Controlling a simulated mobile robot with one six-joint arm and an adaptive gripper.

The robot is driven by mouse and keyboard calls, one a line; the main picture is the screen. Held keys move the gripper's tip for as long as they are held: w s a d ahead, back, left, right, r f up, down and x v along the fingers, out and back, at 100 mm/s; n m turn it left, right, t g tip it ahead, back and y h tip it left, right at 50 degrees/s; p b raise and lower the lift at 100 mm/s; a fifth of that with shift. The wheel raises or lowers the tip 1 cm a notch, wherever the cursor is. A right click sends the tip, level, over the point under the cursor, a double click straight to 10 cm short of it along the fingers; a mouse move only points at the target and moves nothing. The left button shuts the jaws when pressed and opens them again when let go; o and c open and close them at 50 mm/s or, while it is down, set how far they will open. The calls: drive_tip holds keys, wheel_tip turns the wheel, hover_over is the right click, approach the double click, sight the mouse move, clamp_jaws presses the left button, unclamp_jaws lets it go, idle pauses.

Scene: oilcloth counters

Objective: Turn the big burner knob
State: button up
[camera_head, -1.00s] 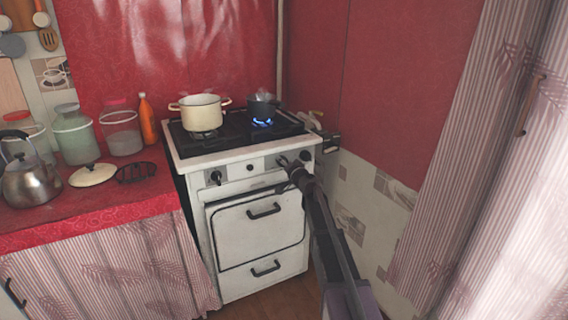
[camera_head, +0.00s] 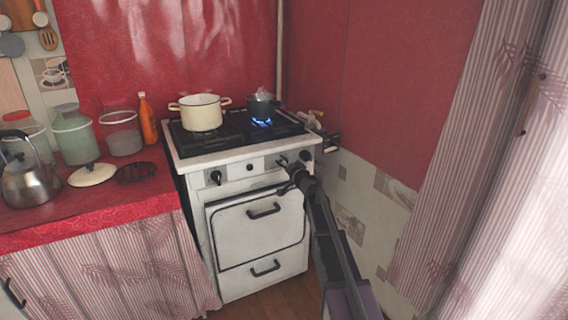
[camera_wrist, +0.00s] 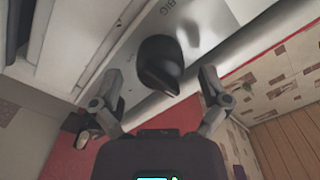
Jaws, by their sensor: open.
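The white stove (camera_head: 255,225) has dark knobs along its front panel. In the wrist view a black knob (camera_wrist: 158,62) fills the middle, with lettering that seems to read "BIG" on the panel beside it. My gripper (camera_wrist: 160,77) is open, with one finger on each side of the knob; I see gaps between fingers and knob. In the head view my gripper (camera_head: 292,180) is just in front of and below the right part of the knob panel.
A cream pot (camera_head: 200,112) and a small dark pot (camera_head: 262,104) stand on the hob; blue flame (camera_head: 262,122) burns under the dark one. The red counter (camera_head: 110,198) at left holds a kettle (camera_head: 28,184) and jars. Tiled wall and a curtain (camera_head: 480,150) are at right.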

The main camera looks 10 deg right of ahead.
drive_tip(key=v, duration=1)
drive_tip(key=shift+s, duration=0.4)
drive_tip(key=shift+d, duration=0.2)
idle(1.0)
drive_tip(key=m, duration=2.4)
approach(309, 159)
drive_tip(key=s, duration=0.2)
drive_tip(key=shift+w+d+r+m, duration=0.1)
drive_tip(key=shift+d+m, duration=0.05)
drive_tip(key=shift+m, duration=0.65)
drive_tip(key=shift+w+d+m, duration=0.1)
drive_tip(key=shift+d+m, duration=0.05)
drive_tip(key=shift+m, duration=0.65)
drive_tip(key=x, duration=1.3)
drive_tip(key=shift+w+a, duration=0.1)
drive_tip(key=shift+w, duration=0.25)
drive_tip(key=c, duration=1.2)
